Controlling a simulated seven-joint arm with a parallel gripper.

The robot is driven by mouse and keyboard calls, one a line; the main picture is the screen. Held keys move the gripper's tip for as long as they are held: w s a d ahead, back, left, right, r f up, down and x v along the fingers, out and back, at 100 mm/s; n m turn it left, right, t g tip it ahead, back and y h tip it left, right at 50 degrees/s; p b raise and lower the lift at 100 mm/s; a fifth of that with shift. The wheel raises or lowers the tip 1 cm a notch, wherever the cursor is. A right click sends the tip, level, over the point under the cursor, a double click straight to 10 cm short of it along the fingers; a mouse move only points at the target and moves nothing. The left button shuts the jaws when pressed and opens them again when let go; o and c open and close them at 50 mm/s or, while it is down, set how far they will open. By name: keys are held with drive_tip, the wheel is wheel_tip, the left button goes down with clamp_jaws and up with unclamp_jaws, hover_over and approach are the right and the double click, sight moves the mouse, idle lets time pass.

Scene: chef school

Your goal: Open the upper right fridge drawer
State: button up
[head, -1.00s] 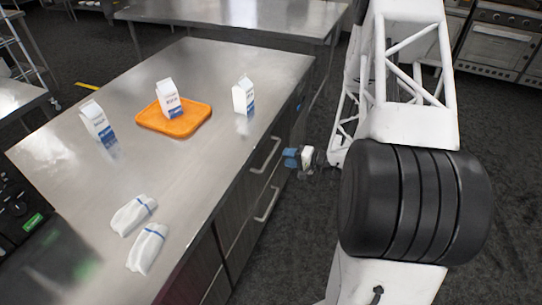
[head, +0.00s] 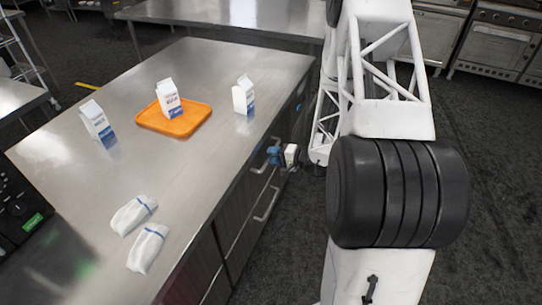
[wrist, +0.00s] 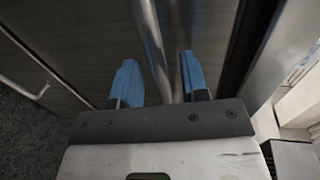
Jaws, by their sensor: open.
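The upper right fridge drawer has a dark front and a silver bar handle (head: 265,156) under the steel counter edge in the head view. My gripper (head: 275,154) is at this handle, near its far end. In the wrist view, the handle (wrist: 155,45) runs between the two blue fingertips of my gripper (wrist: 161,80), which are apart with a gap on both sides. The drawer front (wrist: 90,40) fills the space behind the fingers and looks shut. Whether a finger touches the handle cannot be told.
Another bar handle (head: 267,204) sits lower on the same counter. On the steel top (head: 200,180) are an orange tray (head: 150,122), several milk cartons (head: 243,95) and two white cloth items (head: 147,247). Dark floor (head: 290,250) is free beside the counter.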

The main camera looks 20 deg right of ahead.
drive_tip(key=shift+w+a+f, duration=0.15)
drive_tip(key=shift+w+a, duration=0.3)
drive_tip(key=shift+a, duration=0.05)
drive_tip(key=shift+c, duration=0.5)
clamp_jaws()
